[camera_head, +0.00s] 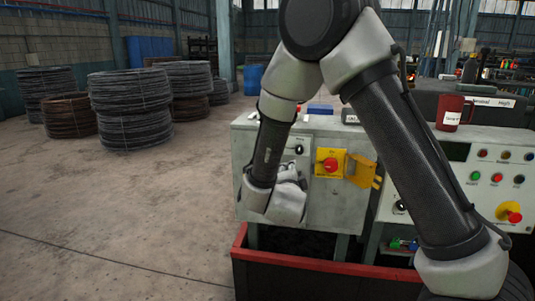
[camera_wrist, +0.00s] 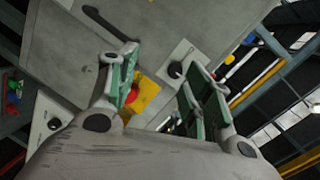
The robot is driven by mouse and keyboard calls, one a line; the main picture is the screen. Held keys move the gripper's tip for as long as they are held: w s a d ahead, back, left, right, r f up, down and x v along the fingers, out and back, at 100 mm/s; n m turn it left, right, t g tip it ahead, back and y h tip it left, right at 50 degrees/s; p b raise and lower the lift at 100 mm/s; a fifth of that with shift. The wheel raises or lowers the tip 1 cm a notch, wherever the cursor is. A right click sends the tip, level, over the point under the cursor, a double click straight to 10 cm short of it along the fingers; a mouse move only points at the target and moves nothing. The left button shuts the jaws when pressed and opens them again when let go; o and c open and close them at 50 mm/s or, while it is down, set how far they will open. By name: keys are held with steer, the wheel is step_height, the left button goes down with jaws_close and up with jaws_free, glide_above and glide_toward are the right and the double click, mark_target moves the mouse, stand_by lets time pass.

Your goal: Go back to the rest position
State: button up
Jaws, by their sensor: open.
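My gripper (camera_wrist: 168,88) is open in the wrist view, with its two green-padded fingers apart and nothing between them. It points toward the grey control cabinet. Between and beyond the fingers I see a yellow plate (camera_wrist: 148,92) and a black knob (camera_wrist: 175,70) on a pale plate. In the head view my arm is bent down in front of the cabinet (camera_head: 328,212), and my wrist hides the fingers. A red switch on a yellow plate (camera_head: 329,162) is just right of my wrist, with an open yellow flap (camera_head: 362,170) beside it. I cannot tell the exact gap to the cabinet.
A second panel (camera_head: 490,165) with coloured buttons and a red emergency knob (camera_head: 514,217) stands right. A red mug (camera_head: 452,113) sits above it. A red-rimmed dark bin (camera_head: 300,262) is below the cabinet. Wire coils (camera_head: 130,108) stand back left; the left floor is clear.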

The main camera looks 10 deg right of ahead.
steer(key=s+a+f+n+g+y, duration=0.35)
steer(key=a+f+n+g, duration=0.2)
steer(key=f, duration=0.35)
steer(key=s+r+n+g+y, duration=0.3)
steer(key=s+n+g, duration=0.3)
steer(key=s+n, duration=0.35)
steer(key=s+d+r+n+h, duration=0.1)
steer(key=s+d+r, duration=0.8)
steer(key=d, duration=0.3)
steer(key=s+d+r+n+h, duration=0.1)
steer(key=s+d+r, duration=0.9)
steer(key=d, duration=0.3)
steer(key=shift+s+d+r+h, duration=0.25)
steer(key=shift+r+h, duration=0.1)
steer(key=shift+r, duration=0.3)
